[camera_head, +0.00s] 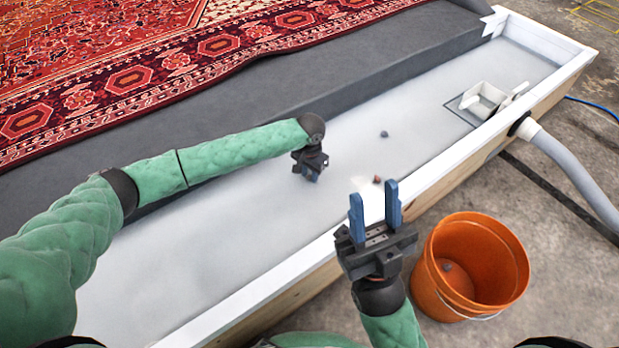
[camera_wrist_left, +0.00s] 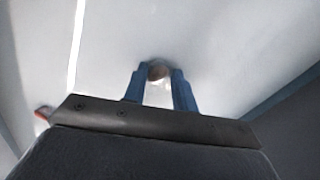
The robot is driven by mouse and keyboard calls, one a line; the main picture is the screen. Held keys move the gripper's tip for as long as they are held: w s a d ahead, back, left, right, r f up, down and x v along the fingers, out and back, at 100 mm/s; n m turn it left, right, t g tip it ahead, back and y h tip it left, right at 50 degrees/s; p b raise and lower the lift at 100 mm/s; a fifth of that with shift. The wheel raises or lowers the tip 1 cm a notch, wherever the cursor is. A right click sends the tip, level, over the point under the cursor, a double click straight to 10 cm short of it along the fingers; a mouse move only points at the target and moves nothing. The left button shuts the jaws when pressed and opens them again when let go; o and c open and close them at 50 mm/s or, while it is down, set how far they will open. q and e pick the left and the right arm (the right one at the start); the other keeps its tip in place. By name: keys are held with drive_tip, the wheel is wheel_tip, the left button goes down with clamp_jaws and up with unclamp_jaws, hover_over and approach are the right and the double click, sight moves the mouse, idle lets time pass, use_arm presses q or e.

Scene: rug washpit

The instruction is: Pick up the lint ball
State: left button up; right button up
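A small brownish lint ball (camera_wrist_left: 157,72) shows in the left wrist view, between the tips of my left gripper (camera_wrist_left: 159,78). The blue fingers stand apart, one on each side of it; I cannot tell whether they touch it. In the head view my left gripper (camera_head: 311,176) points down, low over the pale pit floor, and hides that ball. Farther right on the floor lie a grey-blue ball (camera_head: 384,134) and a reddish-brown ball (camera_head: 377,179). My right gripper (camera_head: 375,208) is open and empty, fingers up, near the pit's front wall.
An orange bucket (camera_head: 428,285) stands outside the pit at the right, with a small ball (camera_head: 446,266) inside. A white drain fitting (camera_head: 484,101) and grey hose (camera_head: 572,168) are at the pit's right end. A grey ledge (camera_head: 290,97) with a red rug (camera_head: 130,75) borders the back.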

use_arm(q)
drive_tip(key=c, duration=0.4)
drive_tip(key=shift+r, duration=0.1)
